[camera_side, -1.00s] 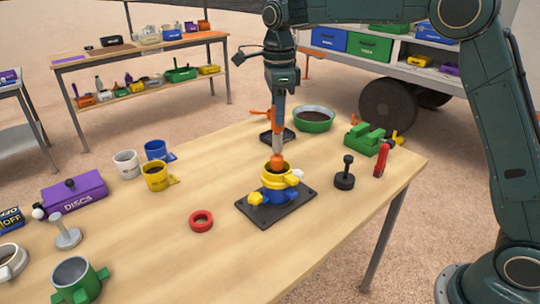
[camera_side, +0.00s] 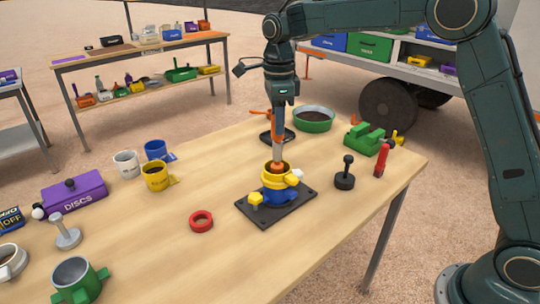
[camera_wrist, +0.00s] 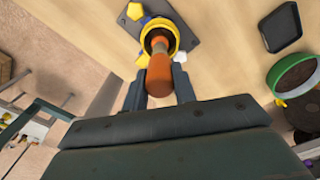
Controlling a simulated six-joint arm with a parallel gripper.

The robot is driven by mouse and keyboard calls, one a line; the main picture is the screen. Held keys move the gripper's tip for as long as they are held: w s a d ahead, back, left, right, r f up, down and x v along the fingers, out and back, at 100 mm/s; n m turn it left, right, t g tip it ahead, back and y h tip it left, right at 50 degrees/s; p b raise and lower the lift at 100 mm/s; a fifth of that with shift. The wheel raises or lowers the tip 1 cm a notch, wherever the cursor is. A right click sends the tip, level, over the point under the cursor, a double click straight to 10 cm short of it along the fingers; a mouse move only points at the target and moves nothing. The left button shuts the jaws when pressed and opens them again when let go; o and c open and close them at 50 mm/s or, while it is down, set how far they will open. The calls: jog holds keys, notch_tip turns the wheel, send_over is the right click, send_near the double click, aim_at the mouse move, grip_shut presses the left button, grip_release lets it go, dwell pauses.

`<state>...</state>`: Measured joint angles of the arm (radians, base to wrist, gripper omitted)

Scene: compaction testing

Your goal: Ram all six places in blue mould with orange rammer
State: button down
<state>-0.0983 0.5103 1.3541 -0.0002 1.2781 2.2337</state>
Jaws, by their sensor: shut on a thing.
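The blue mould (camera_side: 279,193) stands on a black base plate (camera_side: 305,192) with a yellow collar (camera_side: 293,180) on top. My gripper (camera_side: 279,104) is above it, shut on the orange rammer (camera_side: 277,135), which hangs upright. The rammer's orange foot is inside the collar's mouth, and the collar wall hides its lowest part. In the wrist view the rammer (camera_wrist: 159,72) runs from between the fingers (camera_wrist: 158,92) down into the yellow collar (camera_wrist: 174,32). The contents of the mould are mostly hidden there by the rammer.
A green pan of soil (camera_side: 314,122) and a black tray (camera_side: 266,138) lie behind the mould. A black tamper (camera_side: 345,175) and a red tool (camera_side: 381,161) stand to the right. A red ring (camera_side: 201,221) lies at the front left. Yellow (camera_side: 156,178) and blue (camera_side: 155,150) cups stand farther left.

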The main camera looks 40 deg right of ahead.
jog(key=shift+s+a+r, duration=0.1)
jog(key=shift+a+r, duration=0.05)
jog(key=shift+r, duration=0.55)
jog(key=shift+s+a+r, duration=0.1)
jog(key=shift+a+r, duration=0.1)
jog(key=shift+r, duration=0.45)
jog(key=shift+s+a+r, duration=0.1)
jog(key=shift+a+r, duration=0.05)
jog(key=shift+r, duration=0.55)
notch_tip(320, 180, down, 4)
jog(key=shift+f, duration=0.1)
jog(key=shift+r, duration=0.25)
jog(key=shift+s+d+r, duration=0.15)
jog(key=shift+d+r, duration=0.1)
jog(key=shift+r, duration=0.75)
jog(key=shift+s+d+r, duration=0.1)
jog(key=shift+d+r, duration=0.15)
jog(key=shift+r, duration=0.7)
jog(key=shift+f, duration=0.1)
